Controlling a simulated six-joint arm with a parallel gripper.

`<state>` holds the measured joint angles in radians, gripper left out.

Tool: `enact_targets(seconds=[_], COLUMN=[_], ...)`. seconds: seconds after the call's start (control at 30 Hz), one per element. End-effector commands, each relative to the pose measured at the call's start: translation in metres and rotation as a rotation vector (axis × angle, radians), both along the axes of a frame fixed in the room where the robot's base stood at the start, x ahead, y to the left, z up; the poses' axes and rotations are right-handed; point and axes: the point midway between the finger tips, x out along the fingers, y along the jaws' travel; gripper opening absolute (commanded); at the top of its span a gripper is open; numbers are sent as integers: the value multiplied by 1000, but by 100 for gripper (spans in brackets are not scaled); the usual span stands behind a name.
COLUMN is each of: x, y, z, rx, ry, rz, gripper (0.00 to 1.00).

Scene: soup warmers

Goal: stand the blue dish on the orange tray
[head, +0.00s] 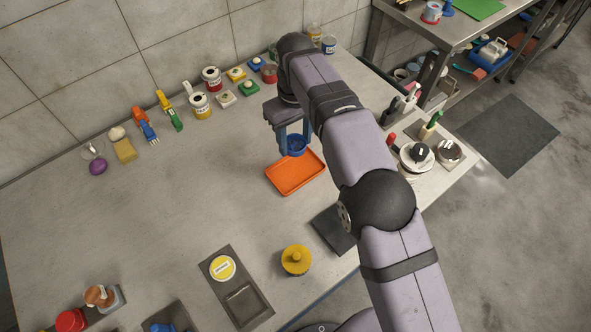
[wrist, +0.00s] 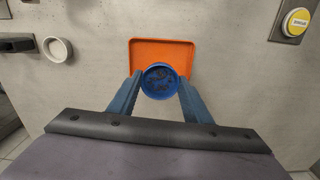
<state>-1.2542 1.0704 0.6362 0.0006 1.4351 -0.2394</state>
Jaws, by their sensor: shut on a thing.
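The blue dish (wrist: 160,81) is round and sits between the two fingers of my gripper (wrist: 158,88), which is shut on it. In the head view the blue dish (head: 296,145) shows below the fingers of my gripper (head: 294,140), at the back edge of the orange tray. The orange tray (head: 297,177) is a flat rectangle with a low rim on the table. In the wrist view the orange tray (wrist: 160,46) lies behind and under the dish. I cannot tell whether the dish touches the tray.
A dark pad (head: 335,230) and a yellow lidded pot (head: 296,260) stand in front of the tray. White-rimmed warmers (head: 416,158) stand to the right. Brushes, cans and small blocks line the wall. The table left of the tray is clear.

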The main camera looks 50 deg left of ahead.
Motion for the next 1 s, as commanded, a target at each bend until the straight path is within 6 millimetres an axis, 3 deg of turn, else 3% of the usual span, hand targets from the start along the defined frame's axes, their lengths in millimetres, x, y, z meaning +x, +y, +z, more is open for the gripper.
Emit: enact_targets(seconds=[0.43,0.8,1.0], x=[-1,-2,-1], y=[-4,-5,-4], z=[-4,-53,-63], rx=[-2,-2,1], ry=[1,1,0], rz=[88,87,86], gripper=[19,19,19])
